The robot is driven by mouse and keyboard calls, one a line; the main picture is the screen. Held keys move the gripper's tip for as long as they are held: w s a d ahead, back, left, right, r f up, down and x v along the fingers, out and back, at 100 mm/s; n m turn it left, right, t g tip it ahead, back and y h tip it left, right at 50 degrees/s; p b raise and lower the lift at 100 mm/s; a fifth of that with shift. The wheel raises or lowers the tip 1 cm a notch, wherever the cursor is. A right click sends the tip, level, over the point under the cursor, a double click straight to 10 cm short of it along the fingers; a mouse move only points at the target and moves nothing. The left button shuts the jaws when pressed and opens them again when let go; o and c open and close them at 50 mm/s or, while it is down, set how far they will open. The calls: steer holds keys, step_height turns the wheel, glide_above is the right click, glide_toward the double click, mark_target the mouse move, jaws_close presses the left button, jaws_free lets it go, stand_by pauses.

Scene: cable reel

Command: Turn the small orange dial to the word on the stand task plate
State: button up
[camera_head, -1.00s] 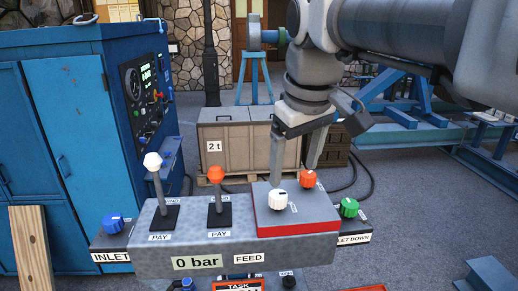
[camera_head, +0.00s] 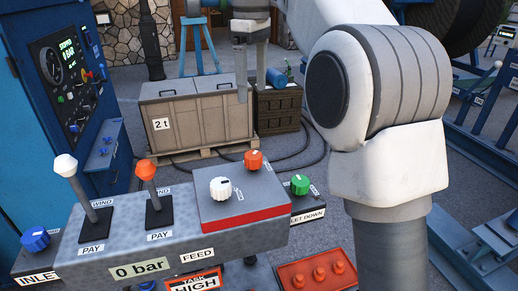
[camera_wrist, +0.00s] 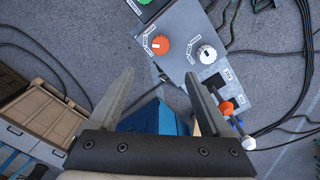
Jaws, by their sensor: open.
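The small orange dial (camera_head: 253,160) sits at the back of a raised grey box with a red lower edge, behind the white dial (camera_head: 221,189). In the wrist view the orange dial (camera_wrist: 160,45) shows a pale pointer mark and small word labels around it, too small to read. The task plate (camera_head: 194,284) on the stand's front reads "TASK HIGH", cut by the lower picture edge. My gripper (camera_head: 252,82) is open and empty, above and beyond the panel, apart from the dial. In the wrist view its fingers (camera_wrist: 159,76) are spread with the orange dial beyond them.
Two levers, white-tipped (camera_head: 65,166) and orange-tipped (camera_head: 146,170), stand left on the panel. A green dial (camera_head: 299,184) sits at right, a blue dial (camera_head: 35,239) at left. A crate marked 2t (camera_head: 198,112) stands behind. A red plate with knobs (camera_head: 318,274) is in front.

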mark_target(253, 155)
step_height(253, 155, down, 17)
steer(key=b, duration=0.2)
steer(key=shift+r+b, duration=0.15)
steer(key=shift+b, duration=0.25)
steer(key=shift+c, duration=0.2)
jaws_close()
steer(key=shift+r+m+p, duration=0.1)
steer(key=shift+m+p, duration=0.2)
steer(key=shift+m, duration=0.1)
steer(key=m+p, duration=0.1)
steer(key=m, duration=0.2)
steer(key=shift+m+p, duration=0.3)
steer(key=shift+p, duration=0.1)
steer(key=shift+m+p, duration=0.7)
steer(key=shift+m, duration=1.5)
